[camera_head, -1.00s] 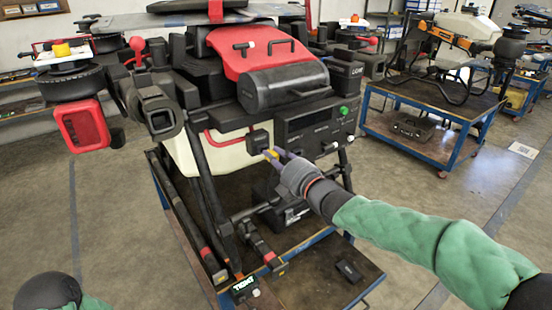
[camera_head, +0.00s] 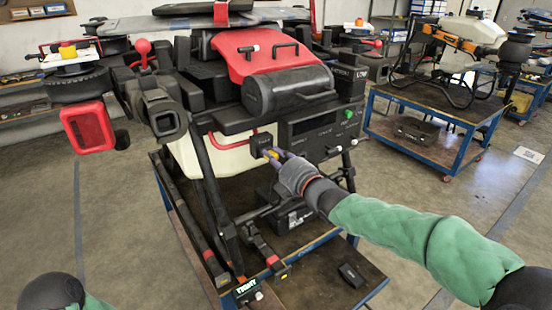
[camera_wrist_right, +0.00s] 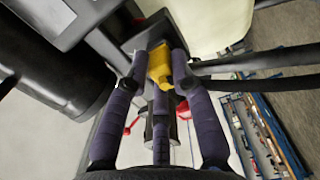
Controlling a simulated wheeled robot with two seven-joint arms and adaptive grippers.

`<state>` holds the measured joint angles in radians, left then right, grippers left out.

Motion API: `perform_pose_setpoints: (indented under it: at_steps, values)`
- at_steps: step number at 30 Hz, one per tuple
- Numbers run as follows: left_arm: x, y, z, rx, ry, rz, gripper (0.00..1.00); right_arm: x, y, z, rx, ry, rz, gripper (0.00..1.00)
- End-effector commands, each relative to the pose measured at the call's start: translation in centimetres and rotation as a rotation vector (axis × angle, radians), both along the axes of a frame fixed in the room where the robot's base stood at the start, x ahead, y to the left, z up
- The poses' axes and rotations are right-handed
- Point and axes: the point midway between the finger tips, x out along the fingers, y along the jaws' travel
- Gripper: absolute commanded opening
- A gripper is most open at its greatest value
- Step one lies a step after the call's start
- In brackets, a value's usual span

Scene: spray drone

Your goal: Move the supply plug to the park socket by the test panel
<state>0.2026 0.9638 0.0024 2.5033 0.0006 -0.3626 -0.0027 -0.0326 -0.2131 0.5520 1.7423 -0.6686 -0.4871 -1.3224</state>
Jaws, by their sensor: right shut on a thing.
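A small yellow plug (camera_wrist_right: 159,64) sits between the purple padded fingers of my right gripper (camera_wrist_right: 159,75), which is shut on it. In the head view, my right gripper (camera_head: 276,154) is at a small black box (camera_head: 261,143) on the drone's front, just left of the dark test panel (camera_head: 320,132) with a green knob. The plug's front end is close against a dark block in the wrist view; I cannot tell whether it is seated in a socket. The socket opening is hidden. My left gripper is not visible; only part of my left arm shows at bottom left.
The drone with its red cover (camera_head: 268,52) stands on a blue-framed cart (camera_head: 318,272). A black leg and a red tube run close left of the gripper. A small black block (camera_head: 351,275) lies on the cart. A second cart (camera_head: 428,112) stands right, with open floor between.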

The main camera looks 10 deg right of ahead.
Motion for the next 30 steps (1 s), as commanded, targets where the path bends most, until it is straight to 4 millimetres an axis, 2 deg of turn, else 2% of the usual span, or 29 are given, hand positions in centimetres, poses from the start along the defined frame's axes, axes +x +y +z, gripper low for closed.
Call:
perform_pose_setpoints:
  at_steps: [1, 2, 4, 5, 14, 19, 23, 30]
  values:
    - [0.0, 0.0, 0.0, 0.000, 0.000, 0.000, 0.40, 0.1, 0.1, 0.0, 0.000, 0.000, 0.000, 0.00]
    - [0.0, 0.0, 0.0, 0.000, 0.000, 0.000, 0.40, 0.1, 0.0, 0.0, 0.000, -0.001, 0.000, 0.30]
    - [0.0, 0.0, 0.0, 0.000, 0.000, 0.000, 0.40, 0.1, 0.0, 0.0, 0.000, -0.001, 0.000, 0.50]
    - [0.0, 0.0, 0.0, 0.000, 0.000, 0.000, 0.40, 0.1, 0.0, 0.0, 0.000, -0.001, 0.000, 0.52]
    - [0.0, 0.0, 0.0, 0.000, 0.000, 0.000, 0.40, 0.0, 0.0, 0.0, 0.000, 0.000, 0.000, 0.52]
    - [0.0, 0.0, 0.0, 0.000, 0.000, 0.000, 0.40, -0.8, -0.4, 0.1, 0.001, -0.001, -0.002, 0.52]
    - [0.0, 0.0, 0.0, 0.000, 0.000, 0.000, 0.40, -2.6, -1.0, 0.1, 0.000, -0.002, -0.002, 0.52]
    - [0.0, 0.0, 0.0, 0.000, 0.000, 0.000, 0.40, -6.8, -2.6, 0.1, -0.001, -0.003, -0.004, 0.52]
